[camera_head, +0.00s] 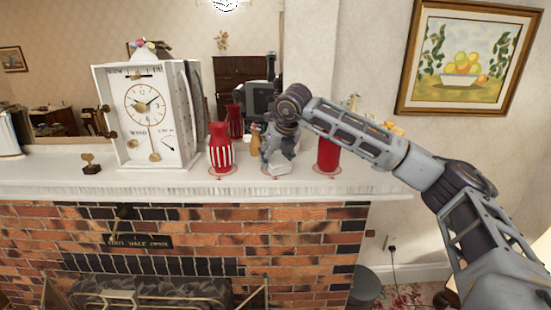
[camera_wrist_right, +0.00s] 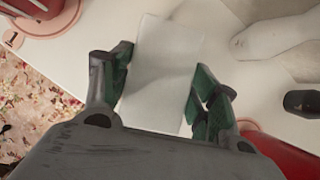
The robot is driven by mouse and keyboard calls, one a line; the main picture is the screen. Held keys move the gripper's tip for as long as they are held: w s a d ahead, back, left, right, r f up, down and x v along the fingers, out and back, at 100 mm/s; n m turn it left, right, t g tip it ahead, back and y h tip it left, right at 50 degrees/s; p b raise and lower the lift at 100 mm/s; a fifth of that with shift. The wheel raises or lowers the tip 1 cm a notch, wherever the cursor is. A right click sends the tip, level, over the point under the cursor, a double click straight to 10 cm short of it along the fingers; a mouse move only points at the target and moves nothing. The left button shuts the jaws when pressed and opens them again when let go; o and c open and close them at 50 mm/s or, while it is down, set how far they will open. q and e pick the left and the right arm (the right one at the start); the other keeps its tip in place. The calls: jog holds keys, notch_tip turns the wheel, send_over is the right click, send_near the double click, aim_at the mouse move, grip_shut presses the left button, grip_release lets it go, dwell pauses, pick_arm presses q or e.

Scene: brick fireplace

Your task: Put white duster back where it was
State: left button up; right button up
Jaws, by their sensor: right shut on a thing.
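The white duster (camera_wrist_right: 165,60) is a pale, flat-sided block between the green-padded fingers of my right gripper (camera_wrist_right: 160,88) in the right wrist view. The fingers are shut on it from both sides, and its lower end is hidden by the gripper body. In the head view the duster (camera_head: 279,167) shows small and pale below my right gripper (camera_head: 277,155), at the mantel shelf (camera_head: 200,183), between two red vases. I cannot tell whether it touches the shelf. My left gripper is not in view.
A red-and-white striped vase (camera_head: 221,156) stands close on the left, and a red vase (camera_head: 327,155) close on the right, both on pink coasters. A white clock (camera_head: 150,112) stands further left beside a small brass object (camera_head: 90,163). The shelf's front edge drops to the brick fireplace.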

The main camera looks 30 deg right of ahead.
jog(key=shift+f, duration=0.2)
jog(key=o, duration=1)
jog(key=shift+o, duration=0.2)
jog(key=shift+r, duration=0.1)
jog(key=v, duration=1.2)
